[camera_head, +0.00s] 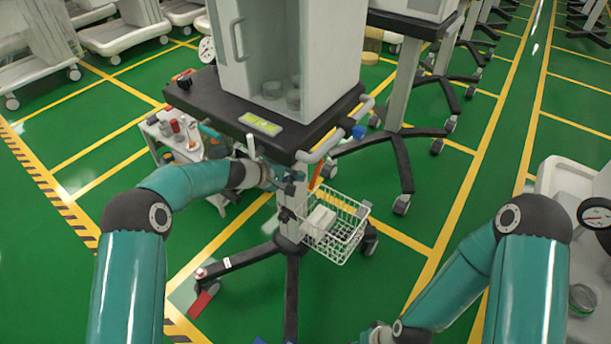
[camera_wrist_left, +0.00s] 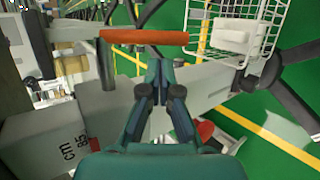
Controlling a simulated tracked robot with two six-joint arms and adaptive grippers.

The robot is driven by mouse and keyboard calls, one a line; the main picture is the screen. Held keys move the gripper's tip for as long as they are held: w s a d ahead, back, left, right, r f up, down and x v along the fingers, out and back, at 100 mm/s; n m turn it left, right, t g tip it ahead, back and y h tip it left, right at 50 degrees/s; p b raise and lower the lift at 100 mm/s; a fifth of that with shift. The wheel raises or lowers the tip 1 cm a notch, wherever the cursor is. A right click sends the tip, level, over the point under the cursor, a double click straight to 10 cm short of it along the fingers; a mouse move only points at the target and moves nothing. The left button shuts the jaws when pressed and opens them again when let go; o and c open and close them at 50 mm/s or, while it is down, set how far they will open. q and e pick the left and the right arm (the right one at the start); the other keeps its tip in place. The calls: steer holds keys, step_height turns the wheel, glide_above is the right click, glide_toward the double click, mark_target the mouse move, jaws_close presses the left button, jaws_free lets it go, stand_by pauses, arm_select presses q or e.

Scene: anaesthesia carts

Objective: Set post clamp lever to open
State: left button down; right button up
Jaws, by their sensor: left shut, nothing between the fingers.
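The post clamp lever (camera_wrist_left: 145,37) is an orange-red bar that lies across the upper part of the left wrist view. In the head view the lever (camera_head: 315,177) shows as a small orange piece beside the post, below the cart top. The grey post (camera_head: 293,232) carries "cm" and "85" marks in the wrist view (camera_wrist_left: 75,130). My left gripper (camera_head: 292,183) is at the post, just left of the lever. In the wrist view its fingertips (camera_wrist_left: 160,66) are together and empty, just below the bar; I cannot tell whether they touch it.
A white wire basket (camera_head: 335,232) with a white box hangs right of the post. The dark cart top (camera_head: 225,108) with its grey handle (camera_head: 320,150) overhangs the gripper. A small side table (camera_head: 170,140) stands left, near my left arm.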

arm_select(q)
steer(key=shift+x, duration=1.85)
steer(key=shift+s+a+r+b, duration=0.4)
steer(key=shift+r+b, duration=0.25)
steer(key=shift+b, duration=0.5)
steer(key=shift+s+r, duration=0.2)
steer(key=shift+r, duration=0.05)
steer(key=shift+s+r+b, duration=0.15)
steer(key=shift+r+b, duration=0.15)
steer(key=shift+b, duration=0.2)
stand_by(0.4)
steer(key=shift+r, duration=0.1)
